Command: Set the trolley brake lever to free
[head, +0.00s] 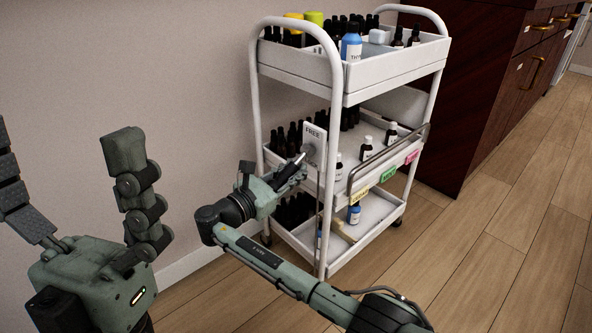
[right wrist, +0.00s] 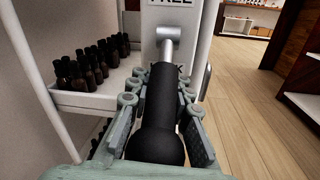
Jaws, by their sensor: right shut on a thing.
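The brake lever has a black handle (right wrist: 157,115) on a metal stem (right wrist: 170,42) that comes out of a white plate (head: 314,139) on the trolley's near end. The plate reads FREE at its top; a lower word is mostly hidden, with its last letters by the handle. In the head view the lever (head: 299,158) slants down and left from the plate. My right gripper (head: 291,172) is shut on the handle; in the right wrist view its fingers (right wrist: 158,100) lie on both sides. My left gripper (head: 62,142) is open and empty at far left, away from the trolley.
The white trolley (head: 394,72) stands near the wall, its shelves holding many dark bottles (head: 287,138). A metal rail (head: 392,158) and coloured tags (head: 411,156) are on its right side. A dark wooden cabinet (head: 468,95) is behind. The wooden floor (head: 500,240) at right is clear.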

